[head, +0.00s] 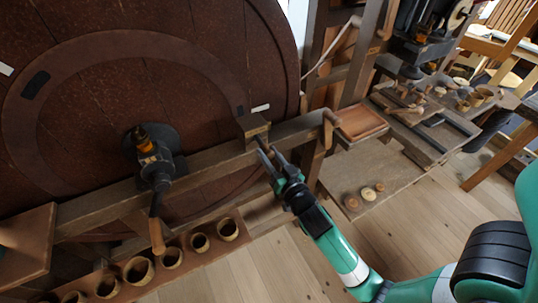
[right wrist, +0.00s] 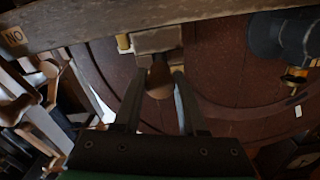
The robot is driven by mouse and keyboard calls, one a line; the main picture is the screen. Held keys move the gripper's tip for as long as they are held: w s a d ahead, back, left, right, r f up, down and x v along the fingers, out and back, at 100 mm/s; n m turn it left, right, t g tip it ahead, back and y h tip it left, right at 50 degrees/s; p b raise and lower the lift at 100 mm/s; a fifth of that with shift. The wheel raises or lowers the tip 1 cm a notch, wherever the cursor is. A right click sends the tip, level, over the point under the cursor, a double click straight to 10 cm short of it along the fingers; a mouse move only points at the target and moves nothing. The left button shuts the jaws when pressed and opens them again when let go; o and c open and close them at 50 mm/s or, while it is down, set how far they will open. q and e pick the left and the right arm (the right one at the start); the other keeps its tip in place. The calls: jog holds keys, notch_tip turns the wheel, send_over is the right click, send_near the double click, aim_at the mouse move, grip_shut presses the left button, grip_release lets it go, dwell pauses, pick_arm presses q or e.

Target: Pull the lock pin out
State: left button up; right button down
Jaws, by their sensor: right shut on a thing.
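The lock pin shows in the right wrist view as a rounded wooden knob (right wrist: 160,80) below a small wooden block (right wrist: 157,40) on a long beam. My right gripper (head: 266,152) reaches up to this block (head: 253,126) on the beam in the head view. Its two dark fingers (right wrist: 158,74) stand on either side of the knob and are shut on it. The knob is close against the block; how deep the pin sits in it is hidden. In the head view the fingers cover most of the pin. My left gripper is not in view.
A large dark red wheel (head: 90,90) stands behind the wooden beam (head: 215,163). A black fitting with a wooden handle (head: 157,232) hangs on the beam's left part. A row of round cups (head: 138,270) stands below. A low shelf (head: 400,180) lies right.

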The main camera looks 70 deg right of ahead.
jog(key=shift+c, duration=2.3)
grip_release()
jog(key=b+v, duration=0.2)
jog(key=v, duration=0.9)
jog(key=shift+s+a, duration=0.2)
jog(key=shift+s, duration=0.05)
jog(key=shift+r, duration=0.1)
